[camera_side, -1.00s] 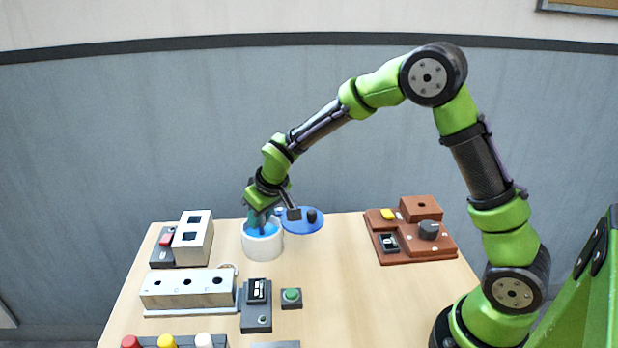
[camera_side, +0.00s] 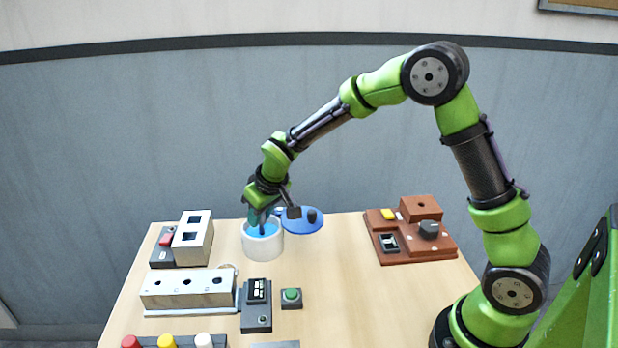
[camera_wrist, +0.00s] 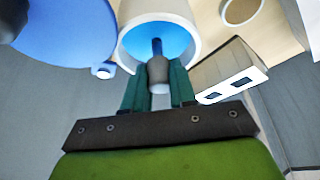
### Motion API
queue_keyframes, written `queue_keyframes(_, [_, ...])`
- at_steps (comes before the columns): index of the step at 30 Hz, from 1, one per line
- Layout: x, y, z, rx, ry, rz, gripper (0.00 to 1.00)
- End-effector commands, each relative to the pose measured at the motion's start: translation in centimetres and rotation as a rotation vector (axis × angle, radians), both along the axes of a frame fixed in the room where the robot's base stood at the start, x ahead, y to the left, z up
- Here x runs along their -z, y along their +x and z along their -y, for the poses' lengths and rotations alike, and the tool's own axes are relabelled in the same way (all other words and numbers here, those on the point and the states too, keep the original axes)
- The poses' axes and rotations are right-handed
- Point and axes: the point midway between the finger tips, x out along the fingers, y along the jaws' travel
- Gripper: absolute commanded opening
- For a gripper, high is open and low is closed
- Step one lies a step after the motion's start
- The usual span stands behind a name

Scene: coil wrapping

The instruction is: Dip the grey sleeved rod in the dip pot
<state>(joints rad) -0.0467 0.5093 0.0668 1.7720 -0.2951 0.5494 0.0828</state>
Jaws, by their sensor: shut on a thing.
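The dip pot (camera_side: 262,246) is a white round pot with blue liquid inside, standing at the back of the table. It also shows in the wrist view (camera_wrist: 190,18). My gripper (camera_side: 262,212) is directly over the pot, its fingers at the pot's mouth. In the wrist view the two teal fingers (camera_wrist: 158,82) are shut on the grey sleeved rod (camera_wrist: 158,70). The rod's dark blue narrow end (camera_wrist: 157,46) points into the pot against the blue liquid. I cannot tell how deep its tip is. In the side view the fingers mostly hide the rod.
A white block with holes (camera_side: 187,289) is in front. A brown station (camera_side: 411,240) stands right, with bare table between.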

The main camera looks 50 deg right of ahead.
Motion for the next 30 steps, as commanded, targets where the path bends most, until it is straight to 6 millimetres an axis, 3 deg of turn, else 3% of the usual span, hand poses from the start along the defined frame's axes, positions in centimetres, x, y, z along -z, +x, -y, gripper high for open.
queue_keyframes(30, [-6.0, 0.0, 0.0, -0.001, 0.0, 0.002, 0.0])
